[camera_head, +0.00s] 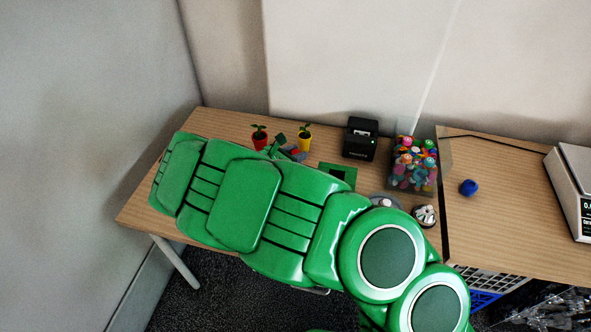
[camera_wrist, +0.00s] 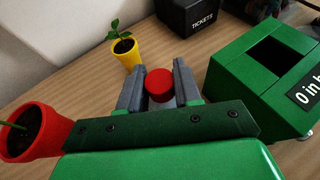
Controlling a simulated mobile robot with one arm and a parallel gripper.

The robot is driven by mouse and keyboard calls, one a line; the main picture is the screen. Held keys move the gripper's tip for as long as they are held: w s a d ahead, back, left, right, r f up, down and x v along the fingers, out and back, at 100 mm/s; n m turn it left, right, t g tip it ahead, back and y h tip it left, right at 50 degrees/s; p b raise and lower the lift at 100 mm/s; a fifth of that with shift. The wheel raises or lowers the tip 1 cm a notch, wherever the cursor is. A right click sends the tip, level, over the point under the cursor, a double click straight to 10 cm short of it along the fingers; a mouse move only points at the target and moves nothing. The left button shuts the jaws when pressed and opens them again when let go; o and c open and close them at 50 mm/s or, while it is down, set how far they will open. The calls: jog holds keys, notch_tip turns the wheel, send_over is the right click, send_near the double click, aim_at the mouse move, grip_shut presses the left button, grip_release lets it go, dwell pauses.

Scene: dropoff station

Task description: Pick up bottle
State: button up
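The bottle shows in the wrist view as a round red cap (camera_wrist: 159,82) on a pale body. My gripper (camera_wrist: 160,88) has its two grey fingers on either side of it, close to the bottle. Whether the fingers press on it or leave a small gap cannot be told. The bottle's lower part is hidden behind my gripper's dark green front plate. In the head view my green arm covers much of the table, and the gripper area by the plant pots is small and partly hidden.
A red plant pot (camera_wrist: 28,132) is close at left, a yellow plant pot (camera_wrist: 126,52) behind. A green box with a square opening (camera_wrist: 262,68) stands close at right. A black ticket box (camera_wrist: 190,16) is behind. A clear bin of colourful toys (camera_head: 414,164) stands farther right.

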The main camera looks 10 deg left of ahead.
grip_shut()
